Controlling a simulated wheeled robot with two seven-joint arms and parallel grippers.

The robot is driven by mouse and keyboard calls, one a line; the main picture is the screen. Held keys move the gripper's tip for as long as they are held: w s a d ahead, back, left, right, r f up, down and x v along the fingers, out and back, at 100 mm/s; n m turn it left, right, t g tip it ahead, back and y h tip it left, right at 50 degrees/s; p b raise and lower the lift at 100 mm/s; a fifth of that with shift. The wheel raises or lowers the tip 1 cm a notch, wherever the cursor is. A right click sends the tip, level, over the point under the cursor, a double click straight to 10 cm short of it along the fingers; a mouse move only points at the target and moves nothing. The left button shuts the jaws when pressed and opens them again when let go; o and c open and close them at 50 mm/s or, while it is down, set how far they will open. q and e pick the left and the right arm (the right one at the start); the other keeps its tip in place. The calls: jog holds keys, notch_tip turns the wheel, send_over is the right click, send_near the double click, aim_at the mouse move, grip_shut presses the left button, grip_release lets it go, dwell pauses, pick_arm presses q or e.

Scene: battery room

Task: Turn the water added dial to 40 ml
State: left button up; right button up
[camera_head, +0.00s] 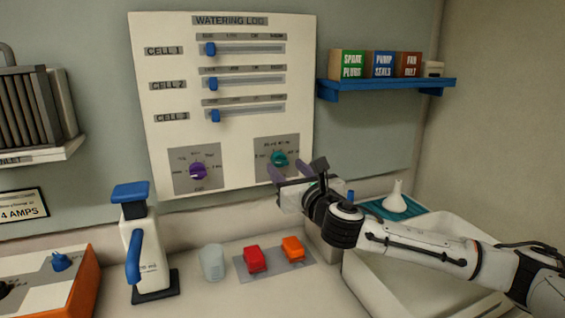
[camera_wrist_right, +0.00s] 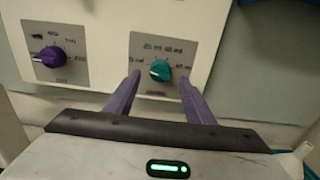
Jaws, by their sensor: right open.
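The teal dial (camera_head: 280,158) sits on a grey plate at the lower right of the watering log board (camera_head: 300,60). In the right wrist view the teal dial (camera_wrist_right: 160,71) shows ml marks around it, and its pale pointer mark faces left. My right gripper (camera_head: 290,170) is just in front of and below the dial. In the wrist view its two purple fingers (camera_wrist_right: 160,82) are spread apart on either side of the dial's lower part. Nothing is held. Whether the fingers touch the dial cannot be told. My left gripper is not in view.
A purple dial (camera_head: 198,171) is left of the teal one, on the same board. Three blue sliders (camera_head: 212,83) are above. A blue shelf (camera_head: 385,88) with labelled boxes is at the right. A blue-topped dispenser (camera_head: 140,240) and red (camera_head: 255,259) and orange blocks (camera_head: 292,248) stand below.

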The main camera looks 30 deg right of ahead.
aim_at(282, 164)
jog(key=shift+x, duration=1.1)
jog(key=shift+w, duration=0.3)
jog(key=shift+w+d, duration=0.1)
jog(key=shift+w, duration=0.05)
jog(key=c, duration=1.1)
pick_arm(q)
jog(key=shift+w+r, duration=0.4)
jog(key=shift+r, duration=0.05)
pick_arm(e)
jog(key=shift+o, duration=0.2)
